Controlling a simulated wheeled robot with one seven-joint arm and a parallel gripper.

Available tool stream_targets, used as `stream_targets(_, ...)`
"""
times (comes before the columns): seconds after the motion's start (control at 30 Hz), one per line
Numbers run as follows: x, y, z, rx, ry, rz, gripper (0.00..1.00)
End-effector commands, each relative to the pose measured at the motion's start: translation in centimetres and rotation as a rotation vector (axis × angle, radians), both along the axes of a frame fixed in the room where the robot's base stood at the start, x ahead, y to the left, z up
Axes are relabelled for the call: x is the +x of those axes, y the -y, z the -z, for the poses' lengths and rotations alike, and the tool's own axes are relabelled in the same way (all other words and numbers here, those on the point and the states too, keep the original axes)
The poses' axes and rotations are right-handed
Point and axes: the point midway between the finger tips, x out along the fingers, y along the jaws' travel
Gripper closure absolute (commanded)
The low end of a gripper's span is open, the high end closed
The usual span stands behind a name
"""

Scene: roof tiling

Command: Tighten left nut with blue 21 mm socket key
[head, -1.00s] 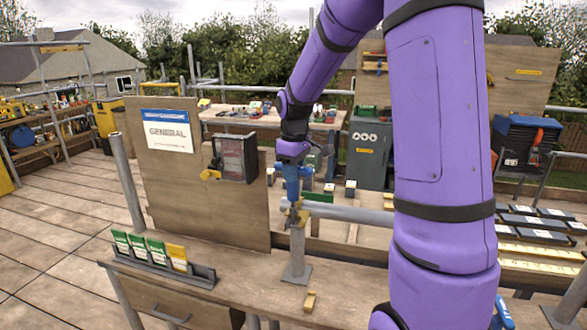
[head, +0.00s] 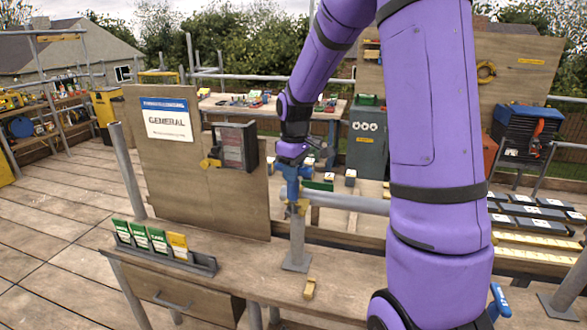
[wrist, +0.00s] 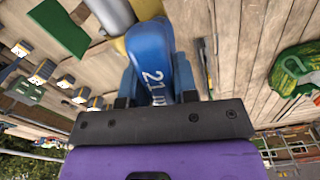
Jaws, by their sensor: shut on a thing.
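My gripper (head: 291,166) is shut on the blue 21 mm socket key (head: 293,188), which points down. In the wrist view the blue key (wrist: 152,60) shows a white "21" label between the gripper fingers (wrist: 155,92). Below the key in the head view is a yellow-brown coupler (head: 299,207) at the left end of a grey horizontal pipe (head: 345,202), on top of a short upright post (head: 297,242). The key's lower end is at or just above the coupler; contact cannot be told. The nut itself is too small or hidden to make out.
A wooden bench (head: 225,275) carries the post, a rack of green and yellow cards (head: 165,248) and a small yellow block (head: 309,289). A wooden board with a "GENERAL" sign (head: 168,121) stands at left. My arm hides the pipe's right part.

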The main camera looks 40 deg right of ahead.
Motion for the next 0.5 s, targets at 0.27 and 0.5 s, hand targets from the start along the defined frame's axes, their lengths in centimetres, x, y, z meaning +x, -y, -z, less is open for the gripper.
stream_targets(0.27,0.01,-0.04,0.47,-0.001,0.001,0.162,1.0)
stream_targets(0.5,0.02,-0.07,0.52,0.0,0.002,0.448,1.0)
